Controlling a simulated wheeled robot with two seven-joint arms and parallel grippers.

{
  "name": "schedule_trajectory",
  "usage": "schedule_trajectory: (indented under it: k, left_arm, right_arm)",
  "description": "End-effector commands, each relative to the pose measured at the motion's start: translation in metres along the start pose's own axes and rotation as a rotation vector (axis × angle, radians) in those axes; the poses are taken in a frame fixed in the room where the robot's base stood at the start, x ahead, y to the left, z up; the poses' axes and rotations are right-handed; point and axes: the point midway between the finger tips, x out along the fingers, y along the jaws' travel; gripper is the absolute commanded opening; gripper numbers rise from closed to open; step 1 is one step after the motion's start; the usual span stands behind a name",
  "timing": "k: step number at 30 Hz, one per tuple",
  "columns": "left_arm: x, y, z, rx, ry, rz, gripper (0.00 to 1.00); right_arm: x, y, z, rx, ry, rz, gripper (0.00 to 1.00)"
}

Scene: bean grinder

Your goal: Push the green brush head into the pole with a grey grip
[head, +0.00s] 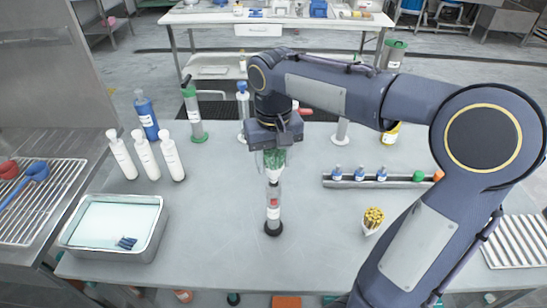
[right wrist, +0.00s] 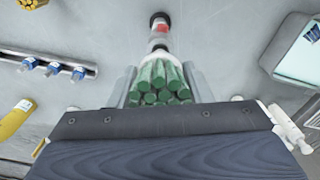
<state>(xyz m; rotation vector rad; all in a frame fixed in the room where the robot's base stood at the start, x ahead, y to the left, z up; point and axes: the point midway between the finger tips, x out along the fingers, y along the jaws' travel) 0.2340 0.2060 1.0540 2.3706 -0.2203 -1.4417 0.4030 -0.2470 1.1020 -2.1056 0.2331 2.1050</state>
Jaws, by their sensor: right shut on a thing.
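The green brush head (head: 274,158) is a bundle of green bristles above a white collar. My right gripper (head: 273,147) is shut on it, with its fingers on both sides of the bristles in the right wrist view (right wrist: 160,82). The pole (head: 273,201), with a greyish upper part, a red mark and a black foot, stands upright on the table directly below. The pole also shows in the right wrist view (right wrist: 159,30). My left gripper is out of view.
White bottles (head: 146,157) and a blue bottle (head: 146,113) stand at the left, behind a metal tray of liquid (head: 66,238). The table around the pole is clear.

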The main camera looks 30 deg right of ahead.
Motion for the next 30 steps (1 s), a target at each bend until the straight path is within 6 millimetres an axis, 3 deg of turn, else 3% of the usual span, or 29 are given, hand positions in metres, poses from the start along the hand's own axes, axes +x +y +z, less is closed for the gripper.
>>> schedule_trajectory:
  k: [30]
  left_arm:
    - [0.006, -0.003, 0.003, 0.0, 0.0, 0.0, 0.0]
  right_arm:
    - [0.014, 0.0, 0.0, 0.0, 0.0, 0.0, 0.23]
